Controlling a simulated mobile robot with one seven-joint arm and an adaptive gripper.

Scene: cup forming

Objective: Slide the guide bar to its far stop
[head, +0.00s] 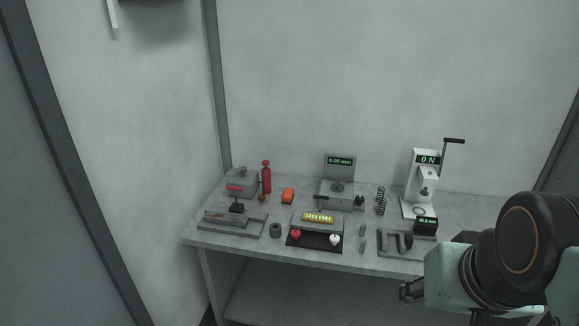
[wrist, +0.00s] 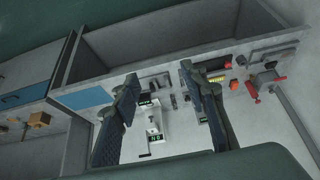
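The guide bar cannot be told for sure. A likely place is the grey fixture (head: 385,243) at the table's front right, with dark upright parts (head: 404,241) and a small display (head: 426,224) beside it. Another low grey fixture (head: 245,226) with a red-handled part (head: 236,197) lies at the front left. My gripper (head: 411,290) shows partly in the head view, in front of the table's right part, apart from everything. In the wrist view my gripper (wrist: 158,74) has its fingers spread wide, with nothing held between them.
The grey table (head: 205,236) bears a white press (head: 412,190) with "0 N", a gauge (head: 339,168) reading 0.00 mm, a spring (head: 381,201), a red bottle (head: 266,178), an orange block (head: 288,195) and a black tray (head: 314,246) with red and white pieces. Walls stand behind.

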